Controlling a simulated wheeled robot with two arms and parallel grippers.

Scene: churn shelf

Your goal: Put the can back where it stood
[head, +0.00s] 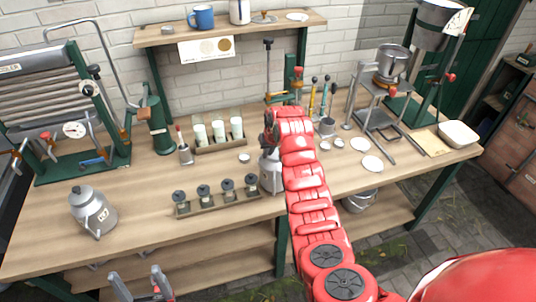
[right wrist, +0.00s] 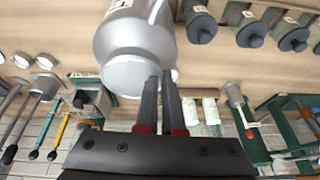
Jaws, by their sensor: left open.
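A grey metal can (head: 271,172) stands out behind my right forearm in the head view, just behind the row of dark-topped jars; the arm hides its right side. In the right wrist view the can (right wrist: 135,45) is close and upside down in the picture, its lid towards my fingers. My right gripper (right wrist: 160,78) has its fingers close together at the can's lid end, apparently on a thin part there. A similar can (head: 93,210) stands at the bench's left. My left gripper (head: 145,285) is open and empty at the bench's front.
Small white dishes (head: 372,163) lie to the right. A green press (head: 75,130) stands at left. Bare bench (head: 140,195) shows between the left can and the rack.

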